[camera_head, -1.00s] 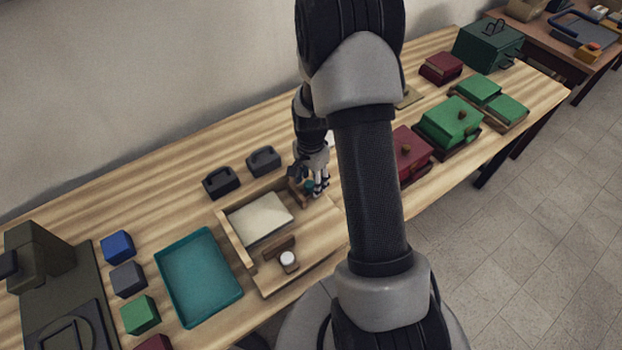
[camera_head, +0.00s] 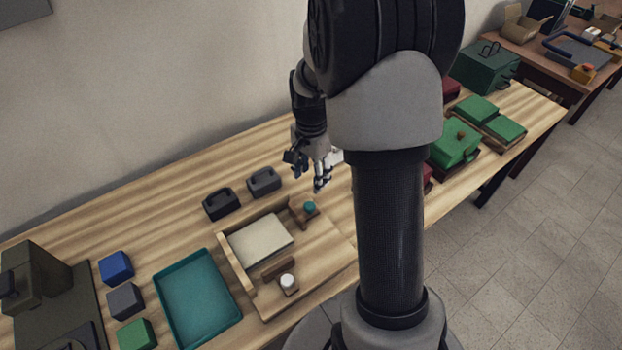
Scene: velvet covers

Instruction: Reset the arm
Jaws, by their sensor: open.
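My gripper (camera_head: 308,172) is open and empty in the head view. It hangs above the table, behind and above the right side of a wooden frame (camera_head: 238,266). A small teal-topped knob (camera_head: 310,208) stands on the frame's right part, apart from the fingers. My arm rises in front of the table's middle and hides part of what lies behind it.
On the wooden table (camera_head: 180,205) are a teal tray (camera_head: 197,300), two dark handled blocks (camera_head: 221,203), a white-topped knob (camera_head: 288,281) and several coloured cubes at left. Green boxes (camera_head: 455,145) and a dark green case (camera_head: 484,66) stand at right.

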